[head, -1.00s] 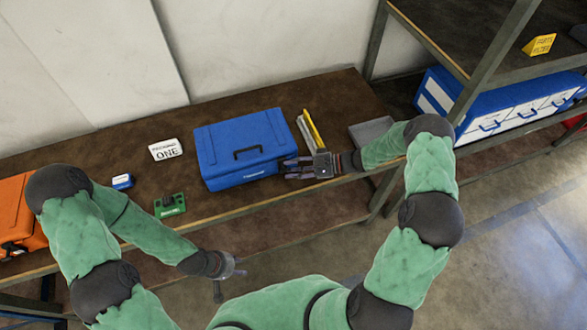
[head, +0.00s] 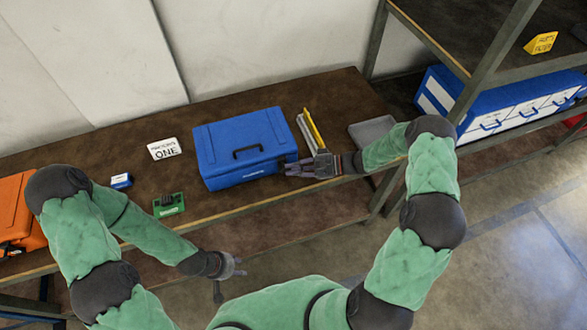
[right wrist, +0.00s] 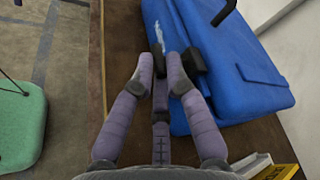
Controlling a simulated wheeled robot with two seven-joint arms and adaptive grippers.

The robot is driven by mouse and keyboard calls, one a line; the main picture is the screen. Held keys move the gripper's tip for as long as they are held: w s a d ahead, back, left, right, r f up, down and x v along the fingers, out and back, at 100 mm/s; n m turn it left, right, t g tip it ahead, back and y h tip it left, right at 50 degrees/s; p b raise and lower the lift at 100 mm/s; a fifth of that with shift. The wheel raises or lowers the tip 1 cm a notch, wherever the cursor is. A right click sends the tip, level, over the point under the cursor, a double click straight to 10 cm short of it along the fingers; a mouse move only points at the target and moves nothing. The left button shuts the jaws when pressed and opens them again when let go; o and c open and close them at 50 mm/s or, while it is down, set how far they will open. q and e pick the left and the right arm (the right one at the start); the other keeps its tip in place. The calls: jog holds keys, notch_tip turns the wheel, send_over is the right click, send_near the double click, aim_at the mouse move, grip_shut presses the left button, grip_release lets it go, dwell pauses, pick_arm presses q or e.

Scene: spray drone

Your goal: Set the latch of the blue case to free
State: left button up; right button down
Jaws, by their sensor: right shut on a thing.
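The blue case (head: 240,142) stands closed on the brown workbench, its dark handle on the lid. It also shows in the right wrist view (right wrist: 235,65). My right gripper (head: 290,170) is at the case's front right corner.
An orange case (head: 18,215) is at far left. Yellow and grey bars (head: 312,130) and a grey tray (head: 371,132) lie to the right.

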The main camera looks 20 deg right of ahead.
jog(key=s+f+n+b, duration=0.1)
jog(key=b, duration=0.2)
jog(key=f+n+t+y+b, duration=0.1)
jog(key=f+n+b, duration=0.1)
jog(key=b, duration=0.1)
jog(key=s+f+n+y+b, duration=0.1)
jog(key=f+n+b, duration=0.1)
jog(key=b, duration=0.1)
jog(key=shift+s+b, duration=0.3)
jog(key=shift+b, duration=0.05)
jog(key=shift+s+f+n+t+y+b, duration=0.1)
jog(key=shift+f+n+t+y+b, duration=0.3)
jog(key=shift+n+b, duration=0.75)
jog(key=shift+a, duration=0.1)
jog(key=c, duration=1.3)
grip_release()
jog(key=shift+d, duration=0.45)
jog(key=v, duration=1.1)
jog(key=shift+s+d, duration=0.1)
jog(key=shift+s, duration=0.05)
